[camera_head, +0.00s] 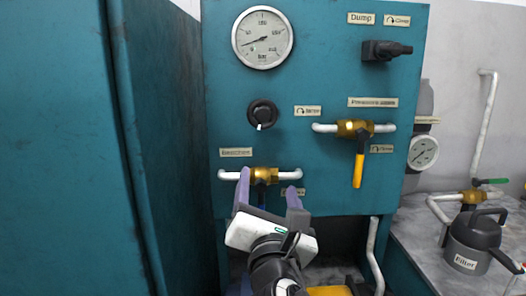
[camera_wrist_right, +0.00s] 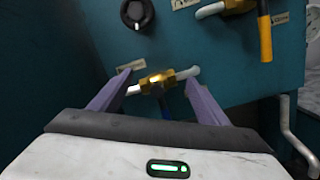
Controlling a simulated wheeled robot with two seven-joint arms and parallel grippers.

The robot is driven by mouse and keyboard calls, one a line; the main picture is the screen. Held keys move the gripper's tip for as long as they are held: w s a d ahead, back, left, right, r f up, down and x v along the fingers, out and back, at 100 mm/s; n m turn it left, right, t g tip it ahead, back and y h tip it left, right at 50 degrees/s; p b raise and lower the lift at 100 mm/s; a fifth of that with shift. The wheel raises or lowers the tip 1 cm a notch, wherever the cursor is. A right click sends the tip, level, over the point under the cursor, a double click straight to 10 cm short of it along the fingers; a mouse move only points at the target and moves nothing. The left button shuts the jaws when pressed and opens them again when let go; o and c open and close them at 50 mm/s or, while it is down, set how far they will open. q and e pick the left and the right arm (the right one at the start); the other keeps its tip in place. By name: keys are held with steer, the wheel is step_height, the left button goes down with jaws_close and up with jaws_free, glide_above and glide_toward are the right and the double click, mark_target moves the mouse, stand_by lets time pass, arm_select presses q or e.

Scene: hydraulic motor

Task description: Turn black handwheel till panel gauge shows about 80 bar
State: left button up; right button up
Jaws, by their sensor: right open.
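The round panel gauge (camera_head: 262,37) has a white face; its needle lies toward the lower left, and the numbers are too small to read surely. Below it is a round black knob with a white mark (camera_head: 262,113), probably the handwheel, also at the top of the right wrist view (camera_wrist_right: 137,14). My right gripper (camera_head: 268,184) is open below this knob and apart from it. Its purple fingers appear on either side of the lower brass valve (camera_head: 264,175); I cannot tell whether they touch it. My left gripper is out of view.
A yellow-handled brass valve (camera_head: 358,165) is right of the knob, its handle hanging down. A black handle (camera_head: 386,50) sits under the Dump label. A smaller gauge (camera_head: 423,152) and a grey Filter can (camera_head: 473,240) stand at the right. A teal cabinet wall (camera_head: 60,150) closes the left.

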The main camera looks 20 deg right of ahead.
mark_target(263, 115)
step_height(263, 115, up, 9)
steer(key=a+n+t+h, duration=0.1)
steer(key=n+t, duration=0.2)
steer(key=n, duration=0.1)
steer(key=x, duration=0.8)
steer(key=shift+w+p, duration=0.2)
steer(key=shift+p, duration=0.2)
steer(key=shift+w+d+r, duration=0.2)
steer(key=shift+w+r, duration=0.05)
steer(key=shift+w, duration=0.3)
steer(key=c, duration=1)
steer(key=shift+c, duration=0.2)
